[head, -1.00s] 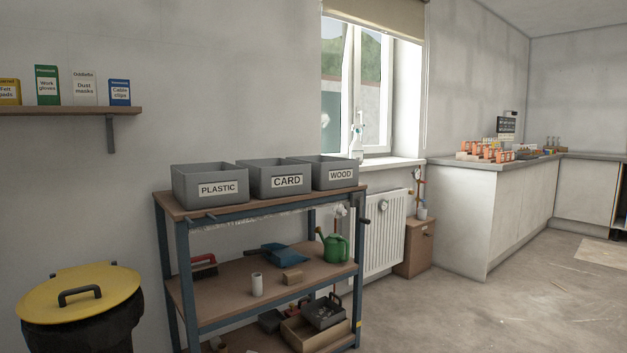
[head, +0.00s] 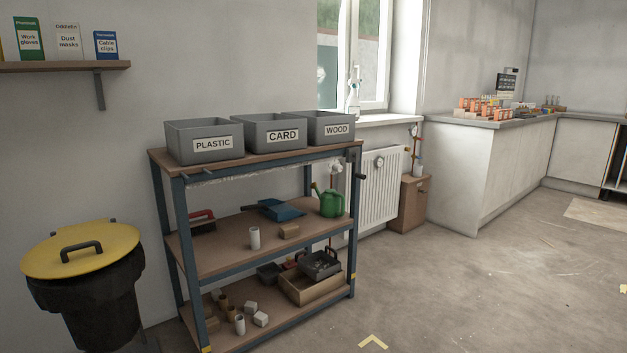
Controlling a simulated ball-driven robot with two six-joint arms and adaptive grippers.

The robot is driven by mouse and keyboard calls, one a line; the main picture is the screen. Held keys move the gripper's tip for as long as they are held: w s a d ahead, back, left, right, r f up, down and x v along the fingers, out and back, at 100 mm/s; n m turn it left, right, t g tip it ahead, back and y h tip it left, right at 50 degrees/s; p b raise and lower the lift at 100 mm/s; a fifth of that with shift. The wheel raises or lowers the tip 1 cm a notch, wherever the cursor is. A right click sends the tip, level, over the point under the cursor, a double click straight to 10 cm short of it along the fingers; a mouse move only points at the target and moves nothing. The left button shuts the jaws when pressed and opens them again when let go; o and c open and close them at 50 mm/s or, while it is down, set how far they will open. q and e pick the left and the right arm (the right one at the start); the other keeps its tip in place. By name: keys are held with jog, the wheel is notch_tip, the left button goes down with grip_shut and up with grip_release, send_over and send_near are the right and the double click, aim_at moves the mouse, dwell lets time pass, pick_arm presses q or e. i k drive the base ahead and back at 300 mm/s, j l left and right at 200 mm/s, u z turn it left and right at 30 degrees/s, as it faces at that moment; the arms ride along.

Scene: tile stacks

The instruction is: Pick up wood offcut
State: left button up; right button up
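A small brown block (head: 289,231), which looks like a wood offcut or a little carton, lies on the middle shelf of the blue-framed rack. A pale upright cylinder (head: 254,238) stands to its left. A grey bin labelled WOOD (head: 331,128) stands at the right end of the rack's top. Neither of my grippers is in view.
The rack top (head: 215,168) also holds PLASTIC (head: 205,142) and CARD (head: 276,134) bins. A blue dustpan (head: 275,210) and green watering can (head: 332,203) share the middle shelf. A yellow-lidded black bin (head: 85,290) stands left.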

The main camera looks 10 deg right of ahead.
aim_at(287, 231)
jog(key=i+u, duration=0.15)
jog(key=i, duration=1.1)
